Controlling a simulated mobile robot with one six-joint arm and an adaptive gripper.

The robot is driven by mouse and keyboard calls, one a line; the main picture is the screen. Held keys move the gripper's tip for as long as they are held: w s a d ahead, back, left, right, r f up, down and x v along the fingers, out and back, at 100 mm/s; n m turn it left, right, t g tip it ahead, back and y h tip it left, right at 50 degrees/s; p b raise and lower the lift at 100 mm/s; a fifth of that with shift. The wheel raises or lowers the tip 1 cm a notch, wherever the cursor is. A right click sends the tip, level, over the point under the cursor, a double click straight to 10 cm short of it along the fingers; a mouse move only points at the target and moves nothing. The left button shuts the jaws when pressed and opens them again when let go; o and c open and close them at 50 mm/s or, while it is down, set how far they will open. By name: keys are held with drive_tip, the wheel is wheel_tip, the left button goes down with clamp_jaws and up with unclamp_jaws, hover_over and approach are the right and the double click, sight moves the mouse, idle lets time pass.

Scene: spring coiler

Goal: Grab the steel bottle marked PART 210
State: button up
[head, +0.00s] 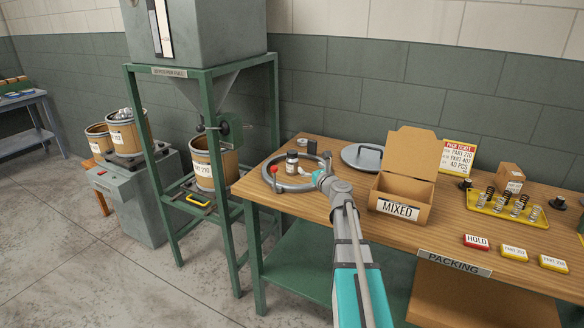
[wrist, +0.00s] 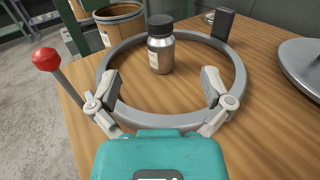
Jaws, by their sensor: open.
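A small steel bottle (wrist: 160,55) with a black cap stands upright on the wooden table inside a grey ring (wrist: 238,85). A pale label shows on its side, but its marking is too small to read. In the head view the bottle (head: 292,163) stands at the table's left end. My gripper (wrist: 162,90) is open and empty, its two fingers spread over the near part of the ring. The bottle is ahead of the fingertips, roughly centred between them and apart from both. In the head view my gripper (head: 318,178) is just right of the bottle.
A red-knobbed lever (wrist: 47,60) rises at the ring's left. A black block (wrist: 223,24) stands behind the ring, and a round grey lid (wrist: 302,65) lies to the right. An open MIXED box (head: 401,195) stands farther right. The tabletop between ring and lid is clear.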

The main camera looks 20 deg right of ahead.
sight(295, 154)
drive_tip(key=shift+w, duration=0.1)
drive_tip(key=shift+w+a, duration=0.2)
drive_tip(key=shift+w, duration=4.05)
drive_tip(key=shift+w+a+f+b, duration=0.1)
drive_tip(key=shift+w+f+b, duration=0.05)
drive_tip(key=shift+w, duration=1.15)
drive_tip(key=shift+w+f+b, duration=0.15)
drive_tip(key=shift+w, duration=1.15)
clamp_jaws()
